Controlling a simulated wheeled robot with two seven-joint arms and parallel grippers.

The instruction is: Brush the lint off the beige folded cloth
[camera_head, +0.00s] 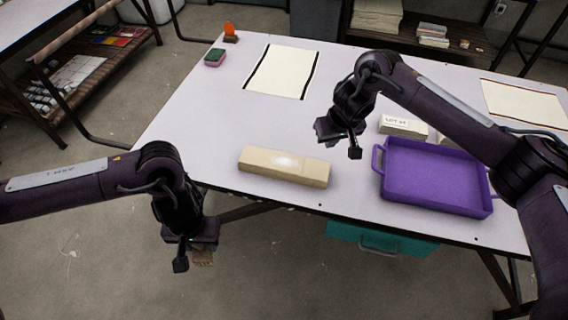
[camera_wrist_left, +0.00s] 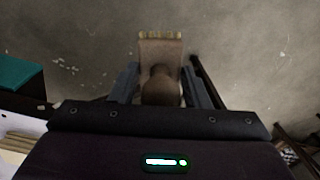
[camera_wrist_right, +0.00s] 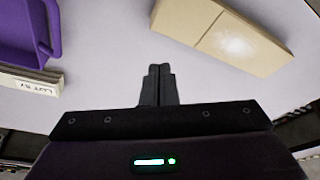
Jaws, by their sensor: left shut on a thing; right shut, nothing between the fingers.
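The beige folded cloth (camera_head: 284,166) lies as a long block near the table's front edge. A pale whitish patch of lint (camera_head: 285,161) shows on its top, and it also shows in the right wrist view (camera_wrist_right: 236,46). My left gripper (camera_head: 190,258) is off the table's front edge, over the floor, shut on a wooden brush (camera_wrist_left: 160,55) with pale bristles at its end. The brush's handle lies between the fingers; in the head view it is mostly hidden. My right gripper (camera_head: 340,148) is shut and empty above the table, behind and right of the cloth, apart from it.
A purple tray (camera_head: 435,178) stands right of the cloth, with a labelled pale stack (camera_head: 403,127) behind it. Black-edged pale sheets (camera_head: 283,72) lie at the back. A sponge (camera_head: 215,57) and an orange item (camera_head: 230,33) are at the back left. The table left of the cloth is clear.

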